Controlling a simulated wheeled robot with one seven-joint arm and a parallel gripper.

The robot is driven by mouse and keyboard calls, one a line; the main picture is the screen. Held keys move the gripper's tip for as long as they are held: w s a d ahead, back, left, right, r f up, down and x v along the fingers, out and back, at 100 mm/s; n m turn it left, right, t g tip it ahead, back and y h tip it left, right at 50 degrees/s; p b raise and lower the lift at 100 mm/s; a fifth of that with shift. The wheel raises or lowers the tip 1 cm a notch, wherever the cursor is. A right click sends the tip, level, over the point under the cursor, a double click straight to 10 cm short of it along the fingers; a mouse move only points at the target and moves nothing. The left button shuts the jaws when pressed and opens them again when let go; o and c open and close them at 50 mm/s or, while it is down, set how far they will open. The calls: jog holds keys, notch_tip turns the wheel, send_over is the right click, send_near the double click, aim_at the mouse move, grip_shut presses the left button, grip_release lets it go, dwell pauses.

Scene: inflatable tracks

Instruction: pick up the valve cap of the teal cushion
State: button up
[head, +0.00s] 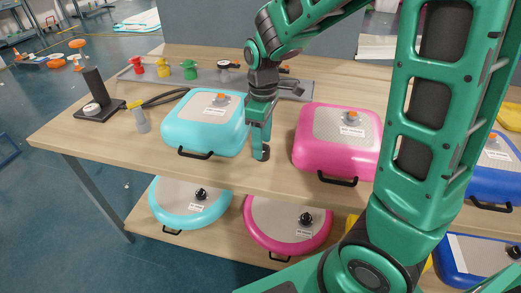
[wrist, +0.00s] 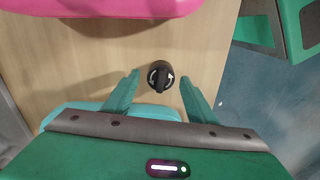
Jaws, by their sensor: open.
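A black round valve cap (wrist: 160,76) with white curved arrows and a raised grip lies on the wooden table. In the head view the cap (head: 263,153) shows at my fingertips, between the teal cushion (head: 180,130) and the pink cushion (head: 306,150). My gripper (head: 260,148) points down there. In the wrist view my gripper (wrist: 160,79) is open, one finger on each side of the cap, with gaps between. The teal cushion (wrist: 75,115) shows at the bottom of that view, partly hidden by my gripper. Its grey top has an orange-tipped valve.
The pink cushion also shows at the top of the wrist view (wrist: 110,8). A rail (head: 150,74) with coloured valves stands behind. A black stand (head: 95,90) and a grey-yellow nozzle (head: 140,118) are at left. Round cushions (head: 170,215) lie on the lower shelf.

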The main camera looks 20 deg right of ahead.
notch_tip(320, 180, down, 2)
jog(key=shift+f, duration=0.1)
jog(key=c, duration=0.9)
